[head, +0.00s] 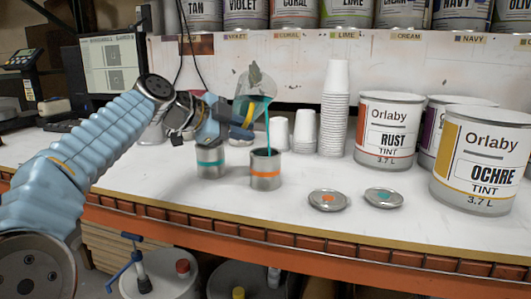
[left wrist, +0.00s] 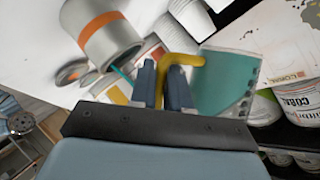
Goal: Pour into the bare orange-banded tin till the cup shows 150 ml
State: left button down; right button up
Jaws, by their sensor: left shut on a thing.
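My left gripper (head: 226,124) is shut on the yellow handle (left wrist: 182,60) of a clear measuring cup (head: 256,86). The cup is tilted well over and holds teal liquid; its level against the marks is too small to read. A thin teal stream (head: 268,132) falls from its lip into the open orange-banded tin (head: 266,172), which stands upright on the bench. The tin also shows in the left wrist view (left wrist: 110,42); the level inside it is hidden. The left fingers (left wrist: 161,86) straddle the handle there. My right gripper is not in view.
A teal-banded tin (head: 211,161) stands just left. Two lids, orange-dotted (head: 328,200) and teal-dotted (head: 384,197), lie at right. Stacked white cups (head: 335,105) stand behind. Large RUST (head: 387,130) and OCHRE (head: 482,160) cans stand right. The bench front is clear.

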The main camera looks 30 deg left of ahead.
pick_arm(q)
jog(key=shift+w+a+r+m+t+y, duration=0.2)
jog(key=shift+a+m+t+y, duration=0.1)
jog(key=shift+t+y, duration=0.1)
dwell(3.1)
jog(key=shift+w+a+f+m+t, duration=0.1)
jog(key=shift+a+f+m+t, duration=0.1)
jog(key=shift+f+m+t, duration=0.1)
dwell(2.3)
jog(key=shift+d+r, duration=0.1)
jog(key=shift+r, duration=0.3)
jog(key=shift+s+d+f+n+g+h, duration=0.15)
jog(key=shift+d+n+g+h, duration=0.2)
jog(key=shift+n, duration=0.25)
jog(key=shift+s+d+f+n+g+h, duration=0.15)
jog(key=shift+d+n+g+h, duration=0.15)
jog(key=shift+n, duration=0.3)
jog(key=shift+s+d+r+n+g+h, duration=0.2)
jog(key=shift+d+n+g+h, duration=0.3)
jog(key=shift+n+g+h, duration=0.3)
jog(key=shift+s+d+g+h, duration=0.15)
jog(key=shift+d+g+h, duration=0.15)
jog(key=shift+h, duration=0.25)
notch_tip(320, 180, up, 6)
jog(key=s+d+n+g+h, duration=0.1)
jog(key=n+h, duration=0.1)
jog(key=shift+s+d+r, duration=0.15)
jog(key=shift+d+r, duration=0.05)
jog(key=shift+d, duration=0.05)
